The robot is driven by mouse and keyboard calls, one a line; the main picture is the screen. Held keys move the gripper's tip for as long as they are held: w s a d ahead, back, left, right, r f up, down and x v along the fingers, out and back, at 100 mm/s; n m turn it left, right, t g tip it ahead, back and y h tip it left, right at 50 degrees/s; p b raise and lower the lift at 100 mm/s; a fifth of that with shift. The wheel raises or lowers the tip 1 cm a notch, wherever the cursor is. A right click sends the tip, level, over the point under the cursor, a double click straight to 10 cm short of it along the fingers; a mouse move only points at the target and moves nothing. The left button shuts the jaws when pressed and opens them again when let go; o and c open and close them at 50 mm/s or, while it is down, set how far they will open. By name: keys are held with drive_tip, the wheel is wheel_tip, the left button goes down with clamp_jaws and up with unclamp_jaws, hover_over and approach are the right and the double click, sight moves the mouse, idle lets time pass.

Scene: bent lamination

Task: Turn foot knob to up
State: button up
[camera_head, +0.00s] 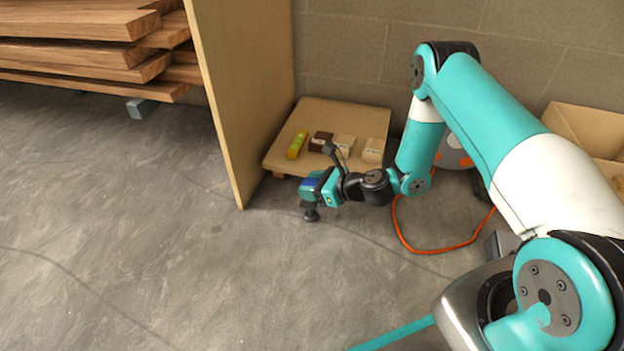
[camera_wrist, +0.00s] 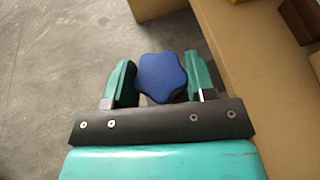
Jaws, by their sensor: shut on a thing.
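The foot knob (camera_wrist: 162,78) is a dark blue, lobed star knob seen from above in the wrist view. It sits between the two teal fingers of my gripper (camera_wrist: 161,82), which is shut on it. In the head view my gripper (camera_head: 313,190) is low, in front of the low wooden platform, and a bit of the blue knob (camera_head: 309,183) shows at its tip. A black round foot (camera_head: 311,213) shows just below the gripper, near the floor. The knob's stem is hidden, and I cannot tell which turn position it is in.
A tall wooden panel (camera_head: 232,80) stands left of the platform (camera_head: 275,150). The platform carries a yellow-green level (camera_head: 297,145) and several small blocks (camera_head: 345,146). An orange cable (camera_head: 420,250) lies on the floor. Stacked boards (camera_head: 80,50) are at upper left. The left floor is clear.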

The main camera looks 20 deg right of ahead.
sight(312, 183)
drive_tip(key=n+g+y, duration=0.1)
drive_tip(key=n, duration=0.1)
drive_tip(key=n+g+y+p, duration=0.1)
drive_tip(key=g, duration=0.1)
drive_tip(key=shift+w+d+n+g, duration=0.1)
drive_tip(key=shift+d+n+g, duration=0.05)
drive_tip(key=shift+n+g, duration=0.2)
drive_tip(key=n+g+y, duration=0.1)
drive_tip(key=n+g, duration=0.1)
drive_tip(key=n, duration=0.1)
drive_tip(key=shift+w+f+g+y+b, duration=0.1)
drive_tip(key=shift+g+y+b, duration=0.2)
drive_tip(key=shift+g+b, duration=0.1)
drive_tip(key=n+g+b, duration=0.3)
drive_tip(key=g, duration=0.1)
drive_tip(key=shift+f+n+g, duration=0.1)
drive_tip(key=shift+n+g, duration=0.15)
drive_tip(key=shift+n+g+b, duration=0.7)
drive_tip(key=shift+g+b, duration=0.1)
drive_tip(key=shift+b, duration=0.2)
drive_tip(key=shift+r, duration=0.25)
drive_tip(key=o, duration=0.9)
wheel_tip(312, 183, up, 20)
drive_tip(key=p, duration=1.3)
